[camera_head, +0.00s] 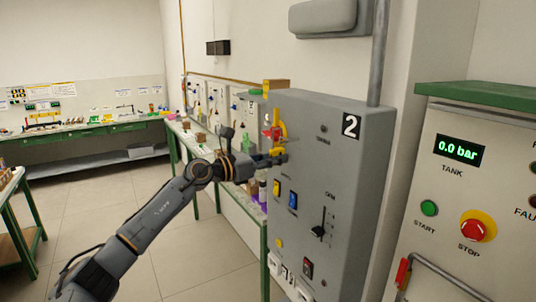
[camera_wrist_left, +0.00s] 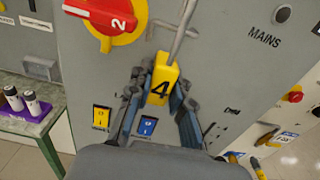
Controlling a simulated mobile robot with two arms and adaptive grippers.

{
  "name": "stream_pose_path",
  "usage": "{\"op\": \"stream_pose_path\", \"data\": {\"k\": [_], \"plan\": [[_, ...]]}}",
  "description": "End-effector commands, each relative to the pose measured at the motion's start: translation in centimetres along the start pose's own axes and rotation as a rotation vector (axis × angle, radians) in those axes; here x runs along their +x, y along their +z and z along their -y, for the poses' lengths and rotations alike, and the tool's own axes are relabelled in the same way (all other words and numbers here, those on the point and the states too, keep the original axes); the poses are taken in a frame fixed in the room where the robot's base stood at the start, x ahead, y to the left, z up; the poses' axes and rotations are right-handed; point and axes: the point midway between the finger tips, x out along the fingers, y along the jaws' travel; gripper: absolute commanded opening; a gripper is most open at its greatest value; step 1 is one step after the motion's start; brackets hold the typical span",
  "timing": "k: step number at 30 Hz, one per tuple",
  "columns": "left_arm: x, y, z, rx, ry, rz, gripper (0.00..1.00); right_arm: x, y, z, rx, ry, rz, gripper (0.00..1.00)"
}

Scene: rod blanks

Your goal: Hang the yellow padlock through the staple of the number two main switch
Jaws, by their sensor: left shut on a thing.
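The number two main switch is a red handle (camera_head: 272,134) on a yellow disc, on the front of a grey cabinet (camera_head: 340,190). In the left wrist view the red handle (camera_wrist_left: 105,14) bears a 2. The yellow padlock (camera_wrist_left: 162,85), marked 4, is upright between the fingers of my left gripper (camera_wrist_left: 160,98), its grey shackle pointing up. The gripper is shut on it, just below and right of the switch, close to the cabinet face. The shackle's upper part overlaps grey metal beside the yellow disc; I cannot tell whether it passes through the staple. In the head view my left gripper (camera_head: 279,158) largely hides the padlock.
Yellow (camera_head: 277,187) and blue (camera_head: 292,200) switches sit below the gripper on the cabinet. A panel with a green start button (camera_head: 429,208) and red stop button (camera_head: 474,230) stands at right. A bench (camera_head: 229,200) with bottles runs behind my arm.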

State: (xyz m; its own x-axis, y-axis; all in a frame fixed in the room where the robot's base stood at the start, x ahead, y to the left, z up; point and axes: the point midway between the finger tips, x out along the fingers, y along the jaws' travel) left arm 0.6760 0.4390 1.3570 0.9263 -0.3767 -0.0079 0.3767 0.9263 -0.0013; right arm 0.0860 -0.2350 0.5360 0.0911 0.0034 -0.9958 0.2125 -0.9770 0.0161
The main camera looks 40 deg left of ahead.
Motion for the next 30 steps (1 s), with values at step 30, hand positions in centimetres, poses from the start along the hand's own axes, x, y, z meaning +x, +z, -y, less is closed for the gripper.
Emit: {"op": "stream_pose_path", "data": {"k": [30], "plan": [[2.4,-1.9,0.0,0.001,0.0,0.001,0.0,0.6,0.1,0.1,0.0,0.0,0.0,0.35]]}}
